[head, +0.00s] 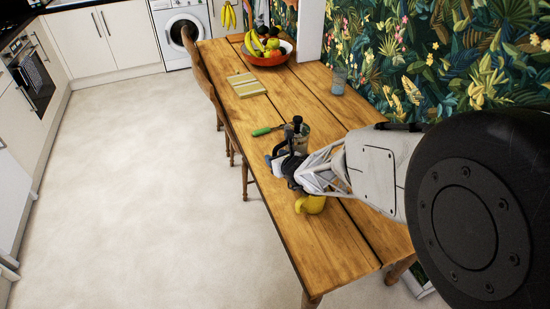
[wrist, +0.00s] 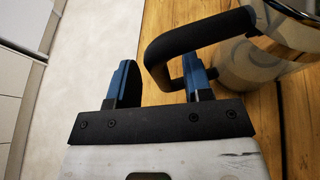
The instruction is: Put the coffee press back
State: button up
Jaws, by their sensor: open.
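The coffee press (head: 304,136) stands on the wooden table, partly hidden behind my gripper in the head view. In the wrist view its shiny body (wrist: 250,62) is at the upper right, cut off by the frame, with a black loop handle (wrist: 190,38) reaching left. My gripper (wrist: 160,82) is open. The outer part of the handle shows between its two blue-padded fingers, with gaps on both sides. The right finger overlaps the handle's opening. In the head view my gripper (head: 281,156) is low, just in front of the press.
On the wooden table (head: 330,245) a yellow mug (head: 312,204) sits close below my gripper. A green-handled utensil (head: 264,131) lies left of the press. A striped board (head: 246,84), a fruit bowl (head: 268,56) and a glass (head: 339,80) stand farther back. Chairs (head: 205,82) line the left edge.

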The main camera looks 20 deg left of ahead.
jog(key=v, duration=1.1)
jog(key=shift+s+r, duration=0.1)
jog(key=shift+s, duration=0.05)
dwell(0.7)
jog(key=s+d+r+n+g, duration=0.2)
jog(key=s+d+r+n, duration=0.1)
jog(key=d+r+n, duration=0.5)
jog(key=s+d+r+n+g, duration=0.2)
jog(key=s+d+r+n, duration=0.25)
jog(key=r, duration=0.45)
jog(key=s+d+r+n+h, duration=0.2)
jog(key=s+d+n+h, duration=0.1)
jog(key=d, duration=0.6)
jog(key=s+d+r+n+h, duration=0.3)
jog(key=s+d+n+h, duration=0.1)
jog(key=s+d, duration=0.4)
jog(key=s+d+r+n+g+h, duration=0.1)
jog(key=s+d+n+h, duration=0.3)
jog(key=d, duration=0.6)
jog(key=shift+s+r+n, duration=0.75)
jog(key=shift+s+n, duration=0.1)
jog(key=shift+s, duration=0.2)
